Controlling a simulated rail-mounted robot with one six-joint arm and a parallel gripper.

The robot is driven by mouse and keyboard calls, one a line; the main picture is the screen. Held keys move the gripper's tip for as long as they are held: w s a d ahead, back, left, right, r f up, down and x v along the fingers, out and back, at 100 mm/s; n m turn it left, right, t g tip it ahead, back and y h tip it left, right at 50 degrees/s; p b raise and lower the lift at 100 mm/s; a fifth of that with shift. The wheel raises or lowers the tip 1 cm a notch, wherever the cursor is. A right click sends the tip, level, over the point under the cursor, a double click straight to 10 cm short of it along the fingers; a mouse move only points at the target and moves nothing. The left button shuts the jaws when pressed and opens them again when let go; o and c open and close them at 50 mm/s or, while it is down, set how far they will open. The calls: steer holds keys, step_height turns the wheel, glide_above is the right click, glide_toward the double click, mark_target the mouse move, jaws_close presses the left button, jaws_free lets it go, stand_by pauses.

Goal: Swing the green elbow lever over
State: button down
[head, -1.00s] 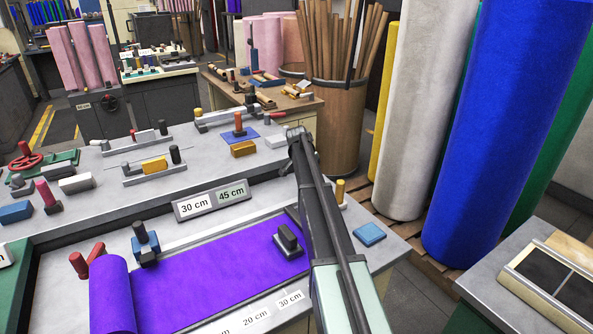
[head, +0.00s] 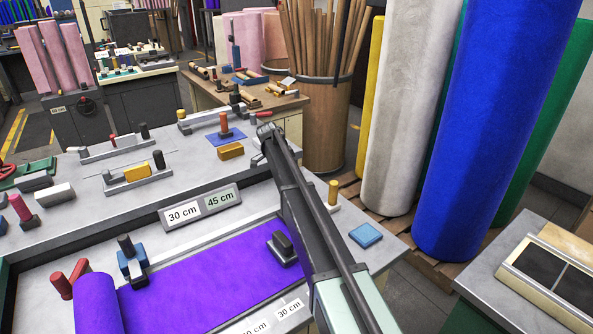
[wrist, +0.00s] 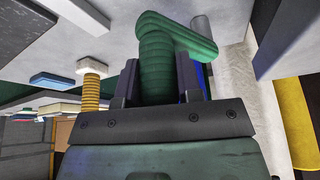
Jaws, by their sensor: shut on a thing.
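The green elbow lever (wrist: 155,50) shows in the wrist view as a ribbed green shaft with a bent arm running to the right. My gripper (wrist: 157,88) is shut on the ribbed shaft, with one dark finger on each side. In the head view my gripper (head: 266,135) is at the far side of the bench, by the yellow block, and my own arm hides the lever there.
A yellow block (head: 231,151) and a red-topped post on a blue plate (head: 226,136) stand left of my gripper. A yellow post (head: 333,192) and blue pad (head: 366,235) lie right of my arm. Purple felt (head: 200,285) covers the near bench. Tall rolls stand behind.

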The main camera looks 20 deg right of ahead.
stand_by(0.3)
steer(key=c, duration=0.8)
jaws_free()
steer(key=shift+r, duration=0.1)
steer(key=p+v, duration=1)
steer(key=shift+a+r, duration=0.15)
steer(key=shift+r, duration=0.15)
